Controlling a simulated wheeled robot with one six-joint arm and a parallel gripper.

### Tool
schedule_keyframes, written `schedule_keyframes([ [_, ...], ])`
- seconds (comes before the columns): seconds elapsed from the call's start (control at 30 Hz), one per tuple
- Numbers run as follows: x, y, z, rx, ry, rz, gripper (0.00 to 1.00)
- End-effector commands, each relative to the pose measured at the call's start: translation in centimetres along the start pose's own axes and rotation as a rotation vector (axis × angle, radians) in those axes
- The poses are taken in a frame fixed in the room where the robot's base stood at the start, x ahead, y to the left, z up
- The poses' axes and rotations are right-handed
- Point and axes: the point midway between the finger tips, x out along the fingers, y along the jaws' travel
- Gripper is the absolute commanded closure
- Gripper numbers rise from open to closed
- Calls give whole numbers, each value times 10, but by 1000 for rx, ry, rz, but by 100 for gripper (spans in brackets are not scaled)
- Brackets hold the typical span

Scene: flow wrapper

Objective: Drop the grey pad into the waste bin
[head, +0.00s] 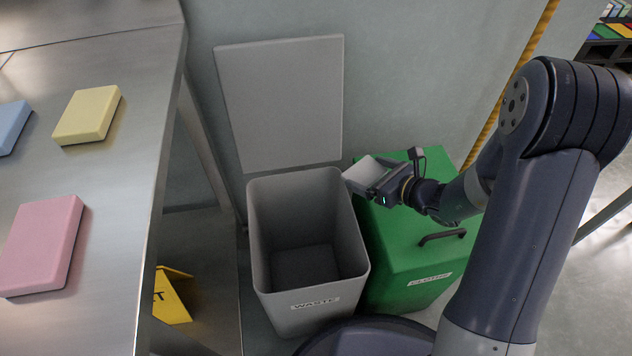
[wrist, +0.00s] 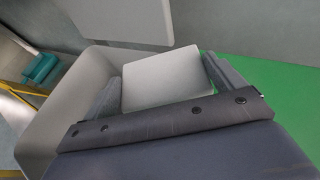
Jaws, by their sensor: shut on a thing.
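The grey pad (head: 362,174) is held by my gripper (head: 367,182) near the right rim of the waste bin. In the wrist view the pad (wrist: 162,80) lies between the two fingers of my gripper (wrist: 160,84), which is shut on it. The waste bin (head: 312,305) is grey, labelled WASTE, and open, with its lid (head: 282,100) raised against the wall. Its visible inside looks empty. The bin (wrist: 55,110) also shows at the left in the wrist view, beside and beyond the pad.
A green bin (head: 400,265) with a closed lid and dark handle stands right beside the waste bin. A steel table (head: 120,190) at the left carries a yellow pad (head: 88,114), a pink pad (head: 40,245) and a blue pad (head: 10,125). A yellow sign (head: 172,295) stands below it.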

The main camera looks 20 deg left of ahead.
Motion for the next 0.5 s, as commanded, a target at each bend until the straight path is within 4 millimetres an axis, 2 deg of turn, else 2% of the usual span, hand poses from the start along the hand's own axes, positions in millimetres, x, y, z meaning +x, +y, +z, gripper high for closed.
schedule_keyframes([
  [0.03,7,23,13,-31,2,85,35],
  [0.23,25,99,22,-147,2,360,35],
  [0.4,28,139,23,-207,1,500,35],
  [0.5,28,149,21,-224,1,537,35],
])
